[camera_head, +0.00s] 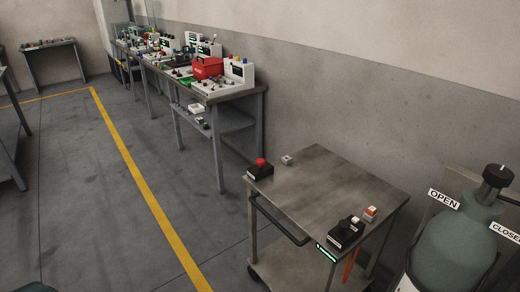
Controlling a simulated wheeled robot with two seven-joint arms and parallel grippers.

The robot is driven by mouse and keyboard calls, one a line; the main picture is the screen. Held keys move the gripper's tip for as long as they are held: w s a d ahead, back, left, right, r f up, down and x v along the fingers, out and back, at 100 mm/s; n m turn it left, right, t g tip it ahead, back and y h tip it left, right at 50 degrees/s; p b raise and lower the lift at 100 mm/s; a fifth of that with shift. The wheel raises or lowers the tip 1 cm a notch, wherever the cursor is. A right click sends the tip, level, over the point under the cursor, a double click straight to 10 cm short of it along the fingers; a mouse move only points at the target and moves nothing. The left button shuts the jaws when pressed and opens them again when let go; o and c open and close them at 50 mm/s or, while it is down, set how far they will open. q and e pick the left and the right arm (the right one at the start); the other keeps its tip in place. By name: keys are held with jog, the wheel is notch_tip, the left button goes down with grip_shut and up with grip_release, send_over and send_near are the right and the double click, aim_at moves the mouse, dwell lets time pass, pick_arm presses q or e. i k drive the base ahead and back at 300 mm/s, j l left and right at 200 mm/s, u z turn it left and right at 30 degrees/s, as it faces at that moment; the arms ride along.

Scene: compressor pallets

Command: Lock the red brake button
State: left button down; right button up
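The red brake button (261,162) is a small red mushroom head on a black box. The box stands at the left corner of a metal cart (325,185). The button head looks raised above its box, but it is too small to tell whether it is pressed. Neither of my grippers shows in the head view.
A black box with small knobs (346,232) and a red-and-white switch (370,214) sit at the cart's right end. A small grey block (287,160) is near the button. A green gas cylinder (455,245) stands right. Workbenches (225,95) line the wall.

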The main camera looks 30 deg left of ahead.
aim_at(259, 161)
jog(key=i+j, duration=0.1)
jog(key=j, duration=0.3)
jog(key=i+j, duration=0.1)
jog(key=j, duration=0.3)
jog(key=i+j, duration=0.1)
jog(key=j, duration=0.25)
jog(key=i+j+z, duration=0.1)
jog(key=j, duration=0.3)
